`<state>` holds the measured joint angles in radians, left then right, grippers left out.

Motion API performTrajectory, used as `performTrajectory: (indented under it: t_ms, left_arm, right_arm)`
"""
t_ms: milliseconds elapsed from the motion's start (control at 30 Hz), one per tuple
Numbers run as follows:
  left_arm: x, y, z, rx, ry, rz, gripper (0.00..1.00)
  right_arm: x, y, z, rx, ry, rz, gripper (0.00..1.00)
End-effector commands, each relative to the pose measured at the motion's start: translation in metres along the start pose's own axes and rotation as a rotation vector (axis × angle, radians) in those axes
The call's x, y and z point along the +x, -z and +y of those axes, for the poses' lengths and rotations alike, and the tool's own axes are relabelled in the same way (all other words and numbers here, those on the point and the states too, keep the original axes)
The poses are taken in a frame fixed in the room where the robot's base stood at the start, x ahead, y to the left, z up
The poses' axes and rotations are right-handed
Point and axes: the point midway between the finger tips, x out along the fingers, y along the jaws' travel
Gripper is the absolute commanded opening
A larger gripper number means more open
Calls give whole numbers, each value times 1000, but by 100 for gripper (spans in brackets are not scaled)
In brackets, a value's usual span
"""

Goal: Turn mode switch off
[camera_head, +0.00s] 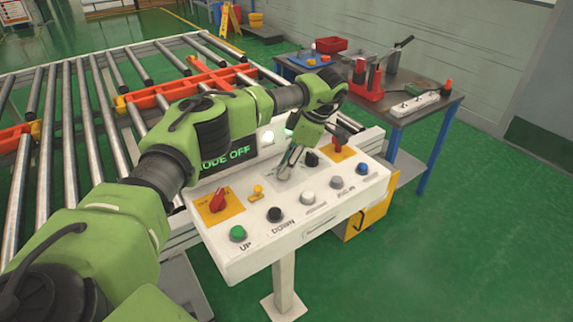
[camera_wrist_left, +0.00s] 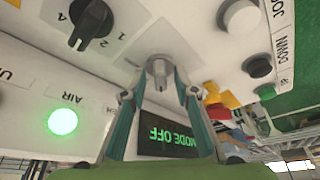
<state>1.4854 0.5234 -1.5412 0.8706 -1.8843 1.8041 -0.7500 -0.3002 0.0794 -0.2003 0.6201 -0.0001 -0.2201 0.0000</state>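The white control panel (camera_head: 320,218) stands on a post in front of the conveyor. Its display (camera_head: 226,158) shows green "MODE OFF" text; the display (camera_wrist_left: 168,138) also shows upside down in the left wrist view. A small silver switch (camera_wrist_left: 159,72) sits on the panel, ahead of and between my left gripper's fingertips (camera_wrist_left: 159,95). The fingers are apart, with gaps on both sides of the switch. In the head view my left gripper (camera_head: 288,160) points down at the panel's middle and mostly hides the switch. My right gripper is not in view.
A black numbered knob (camera_wrist_left: 92,25) is close beside the left gripper. A red switch (camera_head: 218,199), yellow knob (camera_head: 257,191), green button (camera_head: 237,233) and other push buttons share the panel. A roller conveyor (camera_head: 75,120) is behind; a tool table (camera_head: 425,103) stands back right.

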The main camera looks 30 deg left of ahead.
Motion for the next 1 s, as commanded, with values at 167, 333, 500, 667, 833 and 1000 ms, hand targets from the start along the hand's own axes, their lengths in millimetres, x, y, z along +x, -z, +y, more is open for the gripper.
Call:
performTrajectory:
  t_ms: [167, 333, 500, 667, 833, 1000]
  left_arm:
    - [0, 0, 0, 1, 0, 0, 28]
    - [-13, -1, 0, 1, -2, -2, 28]
    - [-48, -1, 0, 1, -3, -3, 28]
    - [-82, -1, 0, 0, -3, -2, 28]
    - [-108, 0, 0, -1, -1, 0, 28]
    - [-119, 0, 0, 0, 0, 0, 28]
  right_arm:
    - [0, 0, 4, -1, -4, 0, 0]
    - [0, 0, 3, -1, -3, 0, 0]
    - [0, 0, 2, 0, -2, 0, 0]
    - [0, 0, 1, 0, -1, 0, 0]
    - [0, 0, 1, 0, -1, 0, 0]
    - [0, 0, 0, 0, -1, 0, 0]
